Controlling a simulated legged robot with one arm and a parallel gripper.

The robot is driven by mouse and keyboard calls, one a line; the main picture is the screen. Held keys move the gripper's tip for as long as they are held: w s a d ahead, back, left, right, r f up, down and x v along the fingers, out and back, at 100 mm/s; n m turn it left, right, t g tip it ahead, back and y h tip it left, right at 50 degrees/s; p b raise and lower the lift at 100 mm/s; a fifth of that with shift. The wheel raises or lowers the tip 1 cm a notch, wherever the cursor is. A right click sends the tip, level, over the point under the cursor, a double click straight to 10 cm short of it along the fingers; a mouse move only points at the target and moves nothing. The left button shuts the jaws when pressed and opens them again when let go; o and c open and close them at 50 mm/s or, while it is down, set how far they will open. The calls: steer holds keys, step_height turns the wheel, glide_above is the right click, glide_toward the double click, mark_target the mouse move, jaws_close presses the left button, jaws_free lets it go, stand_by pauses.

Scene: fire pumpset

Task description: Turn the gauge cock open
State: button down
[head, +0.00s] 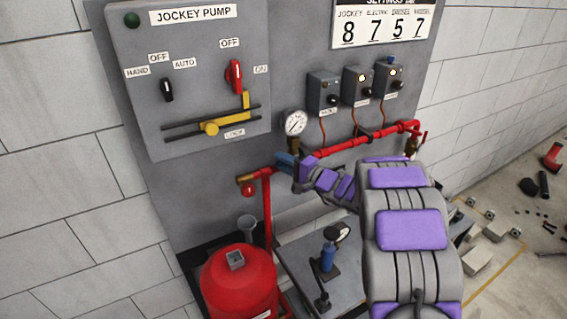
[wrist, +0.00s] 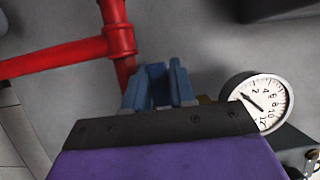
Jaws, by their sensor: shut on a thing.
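The pressure gauge (head: 295,123) has a round white dial and stands on a brass stem above the red pipe in the head view. It also shows at the right in the wrist view (wrist: 262,101). My gripper (head: 285,160) is at the pipe just below and left of the gauge. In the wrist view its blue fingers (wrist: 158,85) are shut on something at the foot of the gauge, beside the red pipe. The gauge cock itself is hidden behind the fingers and gripper body.
The red pipe (head: 340,146) runs across the grey panel, with a vertical leg (head: 267,205) at left. Small switch boxes (head: 323,93) hang above it. The jockey pump panel (head: 190,70) is at upper left. A red tank (head: 240,283) and a blue hand pump (head: 328,257) stand below.

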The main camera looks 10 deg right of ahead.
steer(key=shift+f+m, duration=0.1)
steer(key=shift+m, duration=0.3)
steer(key=r+m+t, duration=0.1)
steer(key=m, duration=0.1)
steer(key=shift+r+m+y, duration=0.1)
steer(key=shift+m+y, duration=0.3)
steer(key=shift+d+r+m+t, duration=0.1)
steer(key=shift+r+m+t, duration=0.3)
steer(key=shift+m, duration=0.5)
steer(key=shift+w+d+r+m+t+p, duration=0.1)
steer(key=shift+d+r+m+t+p, duration=0.1)
steer(key=shift+m+p, duration=0.25)
steer(key=shift+w+d+r+m+t+p, duration=0.15)
steer(key=shift+m+p, duration=0.1)
steer(key=shift+m, duration=0.4)
steer(key=shift+s+m, duration=0.1)
steer(key=shift+m, duration=0.2)
